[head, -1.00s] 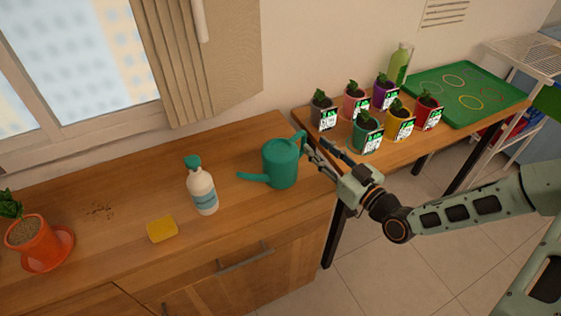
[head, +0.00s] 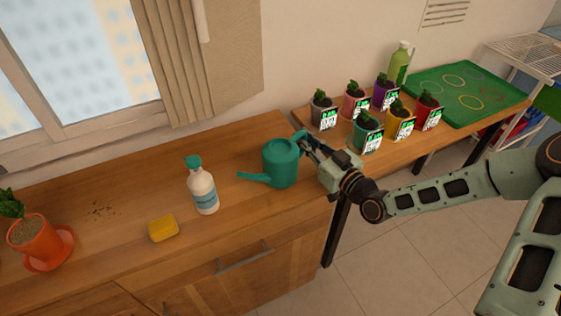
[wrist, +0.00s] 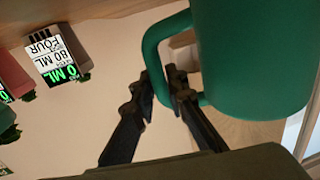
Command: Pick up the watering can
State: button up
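The teal watering can (head: 280,164) stands upright on the wooden counter, near its right end. Its spout points left and its loop handle points right, towards my gripper. My gripper (head: 305,143) is at the handle from the right. In the wrist view, the can (wrist: 250,60) fills the upper right, and my gripper (wrist: 161,85) has one finger outside the handle and one inside the loop. The fingers are close together on the handle's bar. The can's base rests on the counter in the head view.
A white spray bottle (head: 203,190) and a yellow sponge (head: 163,229) are left of the can. An orange potted plant (head: 38,242) stands at far left. Several small potted plants, a green bottle (head: 398,64) and a green tray (head: 470,94) are on the right table.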

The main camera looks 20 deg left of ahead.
grip_shut()
jog(key=shift+r, duration=0.2)
